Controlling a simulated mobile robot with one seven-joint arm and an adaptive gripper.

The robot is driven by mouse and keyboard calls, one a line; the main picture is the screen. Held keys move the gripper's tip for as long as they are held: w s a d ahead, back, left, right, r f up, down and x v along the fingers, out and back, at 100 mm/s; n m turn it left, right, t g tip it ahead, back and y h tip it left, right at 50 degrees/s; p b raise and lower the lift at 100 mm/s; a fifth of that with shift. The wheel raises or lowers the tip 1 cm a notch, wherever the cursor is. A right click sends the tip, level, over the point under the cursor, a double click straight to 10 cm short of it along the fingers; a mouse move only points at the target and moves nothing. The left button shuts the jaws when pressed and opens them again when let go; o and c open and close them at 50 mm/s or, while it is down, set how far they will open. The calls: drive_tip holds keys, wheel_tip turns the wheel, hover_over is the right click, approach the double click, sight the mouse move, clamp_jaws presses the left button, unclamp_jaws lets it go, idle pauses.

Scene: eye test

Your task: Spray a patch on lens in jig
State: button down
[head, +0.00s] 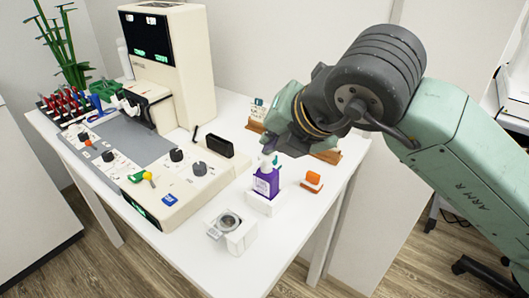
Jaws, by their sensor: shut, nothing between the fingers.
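A purple spray bottle (265,184) with a white label and a pale spray head stands upright on a small white block (263,205) near the right side of the table. A white jig (241,238) with a round metal-rimmed lens (229,220) stands in front of it, near the front edge. My gripper (270,150) is just above and behind the bottle's head, shut and empty. Its fingers are small and partly hidden by my wrist, and I cannot tell whether they touch the bottle.
A large cream machine (172,62) with a control panel fills the table's left and middle. An orange-topped block (312,180) lies right of the bottle. A wooden rack (327,156) is partly behind my arm. The white tabletop (290,222) is clear right of the jig.

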drive_tip(key=shift+f, duration=0.2)
idle(0.4)
drive_tip(key=shift+f+b, duration=0.35)
drive_tip(key=shift+b, duration=0.4)
drive_tip(key=shift+r, duration=0.45)
drive_tip(key=shift+r+p, duration=1.4)
drive_tip(key=shift+r, duration=1.7)
drive_tip(key=shift+f, duration=0.1)
